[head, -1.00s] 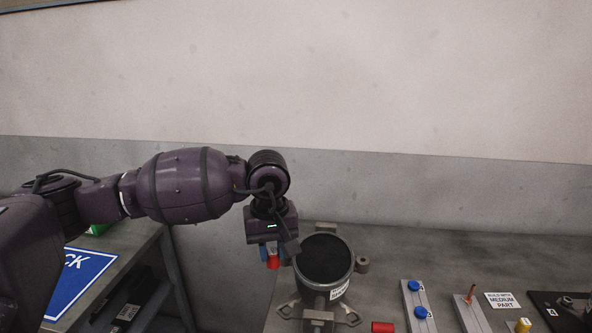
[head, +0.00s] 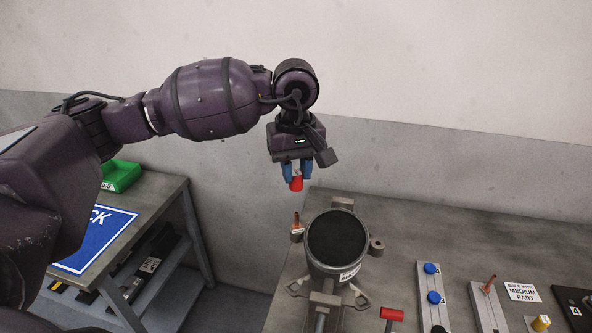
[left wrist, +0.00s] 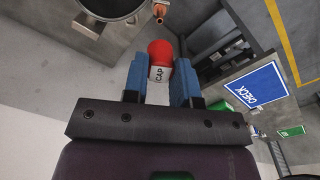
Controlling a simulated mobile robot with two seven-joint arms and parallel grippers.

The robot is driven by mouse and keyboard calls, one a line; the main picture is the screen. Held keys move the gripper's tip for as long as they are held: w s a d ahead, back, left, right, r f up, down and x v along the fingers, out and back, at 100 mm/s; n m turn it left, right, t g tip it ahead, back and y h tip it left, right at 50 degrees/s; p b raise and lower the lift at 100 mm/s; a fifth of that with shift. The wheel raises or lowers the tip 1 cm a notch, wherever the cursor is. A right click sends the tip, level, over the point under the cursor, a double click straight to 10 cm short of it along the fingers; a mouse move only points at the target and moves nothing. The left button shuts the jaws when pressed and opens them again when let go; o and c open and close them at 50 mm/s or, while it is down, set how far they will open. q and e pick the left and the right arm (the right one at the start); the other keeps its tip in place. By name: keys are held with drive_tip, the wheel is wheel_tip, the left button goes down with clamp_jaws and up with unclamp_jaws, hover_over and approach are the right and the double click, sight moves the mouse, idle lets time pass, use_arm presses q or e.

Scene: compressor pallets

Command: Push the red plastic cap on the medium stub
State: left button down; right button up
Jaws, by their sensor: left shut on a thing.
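My left gripper (head: 294,176) is shut on a red plastic cap (head: 296,184), which hangs below its blue fingers. The cap is above this stub in the head view, with a gap. The stub tip (left wrist: 158,11) also shows just beyond the cap in the left wrist view. My right gripper is not in view.
Right of the compressor on the bench are a red-topped piece (head: 391,314), a plate with blue knobs (head: 432,298), another copper stub (head: 489,283) and a medium part sign (head: 522,292). A side table with a blue sign (head: 97,238) and green bin (head: 121,175) stands left.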

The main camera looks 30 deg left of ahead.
use_arm(q)
drive_tip(key=shift+f+b, duration=0.4)
drive_tip(key=shift+b, duration=0.05)
wheel_tip(320, 180, down, 5)
drive_tip(key=b, duration=0.4)
drive_tip(key=shift+w, duration=0.1)
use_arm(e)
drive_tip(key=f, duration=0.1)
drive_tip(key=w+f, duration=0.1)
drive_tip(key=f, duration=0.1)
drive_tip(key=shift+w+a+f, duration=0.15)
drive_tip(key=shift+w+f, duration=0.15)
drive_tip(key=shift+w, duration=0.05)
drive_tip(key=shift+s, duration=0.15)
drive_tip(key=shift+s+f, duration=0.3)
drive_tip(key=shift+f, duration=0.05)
use_arm(q)
drive_tip(key=shift+b, duration=0.35)
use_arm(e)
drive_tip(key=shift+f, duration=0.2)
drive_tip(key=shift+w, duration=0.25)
